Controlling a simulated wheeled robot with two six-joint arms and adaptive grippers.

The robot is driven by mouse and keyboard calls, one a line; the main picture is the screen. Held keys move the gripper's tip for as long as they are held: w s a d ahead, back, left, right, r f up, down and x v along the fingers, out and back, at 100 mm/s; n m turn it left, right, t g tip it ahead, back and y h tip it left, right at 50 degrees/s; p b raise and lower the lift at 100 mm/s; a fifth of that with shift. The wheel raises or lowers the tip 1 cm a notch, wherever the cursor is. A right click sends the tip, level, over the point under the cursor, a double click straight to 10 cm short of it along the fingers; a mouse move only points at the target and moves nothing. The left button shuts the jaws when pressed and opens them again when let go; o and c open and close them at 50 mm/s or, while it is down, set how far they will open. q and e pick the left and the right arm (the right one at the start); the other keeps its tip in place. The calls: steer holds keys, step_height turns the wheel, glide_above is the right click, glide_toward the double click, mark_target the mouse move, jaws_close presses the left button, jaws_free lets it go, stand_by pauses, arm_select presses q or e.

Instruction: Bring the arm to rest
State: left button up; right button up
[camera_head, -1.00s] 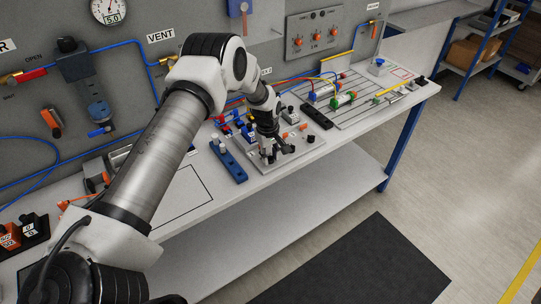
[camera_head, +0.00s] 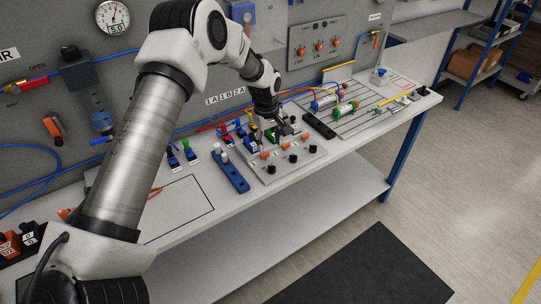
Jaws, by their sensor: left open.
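My left arm comes in from the left and reaches over the workbench. My left gripper (camera_head: 283,131) is above the back of the grey plate (camera_head: 270,174), which carries several black knobs and orange fittings. The gripper is small and dark here, and its fingers partly overlap the parts behind them. I see nothing held between them. It hides some of the blue and green parts on the plate. My right gripper is not in view.
A blue block (camera_head: 231,171) with pegs lies left of the plate. A slotted board (camera_head: 370,105) with cylinders and hoses is to the right. The panel (camera_head: 260,40) with a gauge (camera_head: 112,17) stands behind. The outlined rectangle (camera_head: 178,207) on the bench is empty.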

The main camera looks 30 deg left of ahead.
arm_select(q)
steer(key=shift+r, duration=0.55)
